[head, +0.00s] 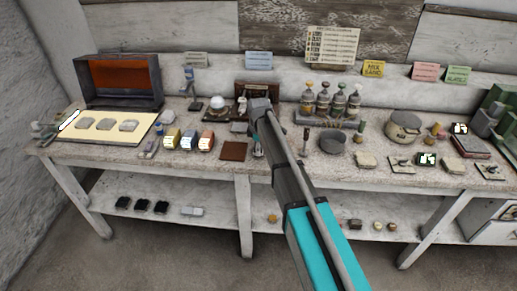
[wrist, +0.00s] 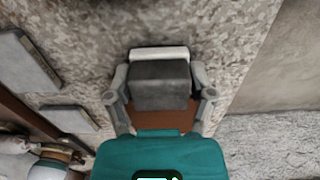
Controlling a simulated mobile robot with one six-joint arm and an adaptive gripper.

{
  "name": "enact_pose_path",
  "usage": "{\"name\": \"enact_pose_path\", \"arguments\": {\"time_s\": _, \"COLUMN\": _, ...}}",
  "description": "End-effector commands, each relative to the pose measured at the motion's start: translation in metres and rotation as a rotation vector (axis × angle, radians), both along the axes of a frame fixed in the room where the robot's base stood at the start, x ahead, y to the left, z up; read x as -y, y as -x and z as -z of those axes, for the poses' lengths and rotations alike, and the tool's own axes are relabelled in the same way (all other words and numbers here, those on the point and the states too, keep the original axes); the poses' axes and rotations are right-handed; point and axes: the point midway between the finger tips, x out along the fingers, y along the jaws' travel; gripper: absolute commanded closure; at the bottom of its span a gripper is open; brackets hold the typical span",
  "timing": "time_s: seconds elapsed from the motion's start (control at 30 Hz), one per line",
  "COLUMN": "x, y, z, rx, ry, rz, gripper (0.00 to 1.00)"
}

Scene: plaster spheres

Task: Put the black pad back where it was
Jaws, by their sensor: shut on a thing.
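My gripper (wrist: 160,96) is shut on a dark grey block (wrist: 160,82), which I take to be the black pad, with one finger on each side. A pale strip shows along its far edge. A flat brown square (wrist: 165,118) shows partly behind the block. In the head view my gripper (head: 258,150) is over the worktop, just right of the brown square (head: 234,151); the arm hides most of the held block. I cannot tell whether the block touches the worktop.
Three coloured blocks (head: 188,140) stand left of the brown square. Grey slabs (wrist: 28,60) lie beside my gripper. A dark bowl (head: 333,143) and bottles (head: 322,102) stand to the right. Several dark pads (head: 141,205) lie on the lower shelf.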

Motion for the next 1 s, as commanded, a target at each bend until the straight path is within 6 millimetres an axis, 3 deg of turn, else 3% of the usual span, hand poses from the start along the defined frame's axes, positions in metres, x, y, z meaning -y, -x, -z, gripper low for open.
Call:
{"name": "enact_pose_path", "arguments": {"time_s": 0.13, "x": 0.0001, "y": 0.0, "z": 0.0043, "rx": 0.0, "ry": 0.0, "rz": 0.0, "gripper": 0.68}}
{"name": "enact_pose_path", "arguments": {"time_s": 0.17, "x": 0.0001, "y": 0.0, "z": 0.003, "rx": 0.0, "ry": 0.0, "rz": 0.0, "gripper": 0.24}}
{"name": "enact_pose_path", "arguments": {"time_s": 0.3, "x": 0.0001, "y": 0.0, "z": 0.0027, "rx": 0.0, "ry": 0.0, "rz": 0.0, "gripper": 0.0}}
{"name": "enact_pose_path", "arguments": {"time_s": 1.0, "x": -0.0001, "y": 0.0001, "z": -0.0052, "rx": 0.0, "ry": 0.0, "rz": 0.0, "gripper": 0.0}}
